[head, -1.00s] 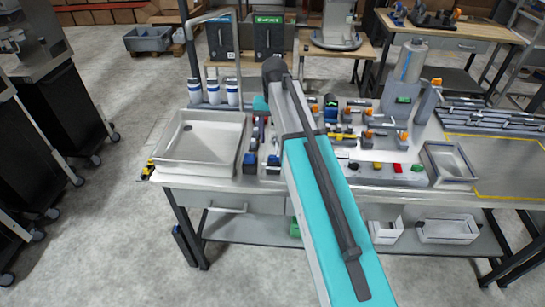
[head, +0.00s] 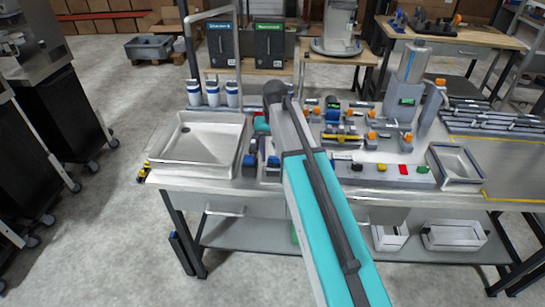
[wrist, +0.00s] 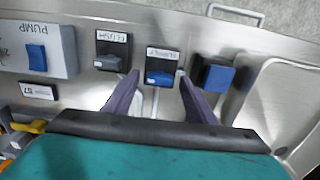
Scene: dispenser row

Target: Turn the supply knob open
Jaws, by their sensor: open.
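The supply knob (wrist: 159,78) is a blue knob in a black housing. Its label (wrist: 162,54) appears upside down in the wrist view and looks like "SUPPLY". My gripper (wrist: 158,88) is open, with one purple finger on each side of the knob in that view. I cannot tell whether the fingers touch it or how far above it they are. In the head view my arm hides most of this area.
A dark knob labelled FLUSH (wrist: 110,60) sits left of the supply knob, and a blue block (wrist: 215,76) sits right. A PUMP panel (wrist: 62,52) with a blue switch is farther left. A pale sink tray (head: 163,158) stands at the bench's left end.

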